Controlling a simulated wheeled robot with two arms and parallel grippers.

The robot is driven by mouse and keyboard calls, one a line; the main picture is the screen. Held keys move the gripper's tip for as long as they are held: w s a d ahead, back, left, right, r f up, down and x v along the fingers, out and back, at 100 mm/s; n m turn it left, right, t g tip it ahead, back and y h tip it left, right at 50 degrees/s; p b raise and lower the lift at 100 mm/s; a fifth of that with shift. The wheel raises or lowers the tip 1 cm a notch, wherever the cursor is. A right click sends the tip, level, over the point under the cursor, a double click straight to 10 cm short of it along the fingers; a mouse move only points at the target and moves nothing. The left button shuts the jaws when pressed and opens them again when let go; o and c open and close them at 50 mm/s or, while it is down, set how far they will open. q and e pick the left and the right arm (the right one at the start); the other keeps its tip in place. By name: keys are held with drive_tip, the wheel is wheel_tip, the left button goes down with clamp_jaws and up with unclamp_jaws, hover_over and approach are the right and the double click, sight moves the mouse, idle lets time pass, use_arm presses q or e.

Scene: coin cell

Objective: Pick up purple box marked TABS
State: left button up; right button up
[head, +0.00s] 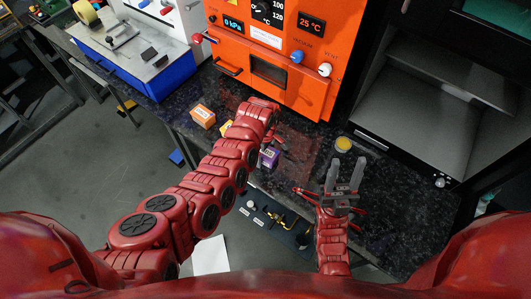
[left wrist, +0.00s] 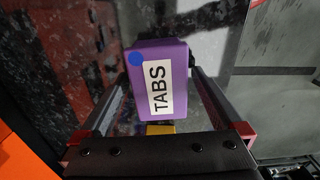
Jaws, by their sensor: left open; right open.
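The purple box (head: 268,157) stands on the dark speckled counter, below the orange oven in the head view, partly covered by my left gripper. In the left wrist view the purple box (left wrist: 172,92) shows its white TABS label and a blue dot. My left gripper (head: 272,135) is over the box, mostly hidden by its own wrist in the head view. In the left wrist view its open fingers (left wrist: 160,85) lie on either side of the box, with gaps visible. My right gripper (head: 343,180) is open and empty above the counter to the right.
An orange box (head: 203,116) and a partly hidden yellow box (head: 228,127) stand to the left. A yellow-topped round container (head: 343,144) is at the right. The orange oven (head: 268,50) stands behind. A dark tray (head: 270,222) with small parts is at the front.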

use_arm(q)
drive_tip(key=shift+f, duration=0.15)
drive_tip(key=c, duration=1.4)
